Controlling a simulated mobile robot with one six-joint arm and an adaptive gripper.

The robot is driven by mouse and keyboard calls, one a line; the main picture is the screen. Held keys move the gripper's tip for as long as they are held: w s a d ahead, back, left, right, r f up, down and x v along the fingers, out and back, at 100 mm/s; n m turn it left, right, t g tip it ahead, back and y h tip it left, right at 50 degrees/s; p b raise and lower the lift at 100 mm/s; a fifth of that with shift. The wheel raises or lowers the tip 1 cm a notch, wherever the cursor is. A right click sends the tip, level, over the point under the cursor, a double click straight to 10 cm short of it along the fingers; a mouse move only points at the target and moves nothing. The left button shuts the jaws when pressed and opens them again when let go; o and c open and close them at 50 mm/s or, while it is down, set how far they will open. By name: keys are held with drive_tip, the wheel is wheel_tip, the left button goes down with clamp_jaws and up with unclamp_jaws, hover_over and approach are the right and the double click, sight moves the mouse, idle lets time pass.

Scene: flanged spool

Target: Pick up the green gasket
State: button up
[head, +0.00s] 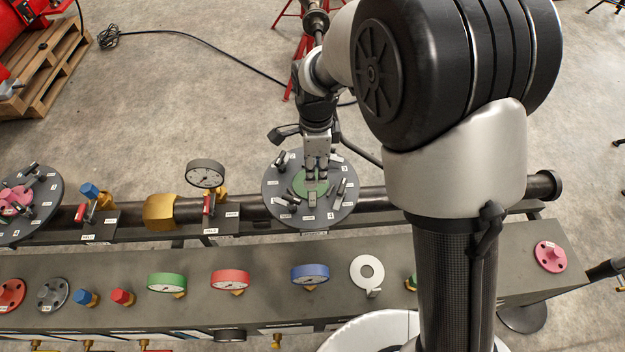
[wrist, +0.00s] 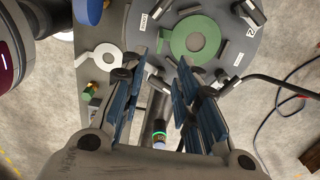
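The green gasket (head: 308,191) is a flat ring lying on a dark round flange disc (head: 335,217) with labelled swing clamps around its edge. In the wrist view, the gasket (wrist: 175,40) shows at the top, with a round hole in its middle. My gripper (head: 317,170) points down over the disc in the head view and covers the far part of the gasket. In the wrist view, my gripper (wrist: 162,62) has its blue-padded fingers spread apart with nothing between them. The gasket lies ahead of the fingertips, slightly right. The height gap is hard to tell.
Clamps, such as one with a dark handle (head: 341,188), stand close around the gasket. A gauge (head: 205,173) and valves stand left along the pipe. The near bench (head: 450,262) holds a white ring (head: 356,268), coloured gauges and a pink flange (head: 550,256).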

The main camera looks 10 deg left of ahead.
drive_tip(key=b, duration=0.2)
hover_over(316, 206)
drive_tip(key=f, duration=0.9)
drive_tip(key=shift+w+a+f, duration=0.15)
drive_tip(key=shift+w+f, duration=0.1)
drive_tip(key=shift+f, duration=0.1)
wheel_tip(316, 206, down, 5)
drive_tip(key=shift+f+b, duration=0.1)
drive_tip(key=shift+b, duration=0.75)
drive_tip(key=shift+s, duration=0.1)
clamp_jaws()
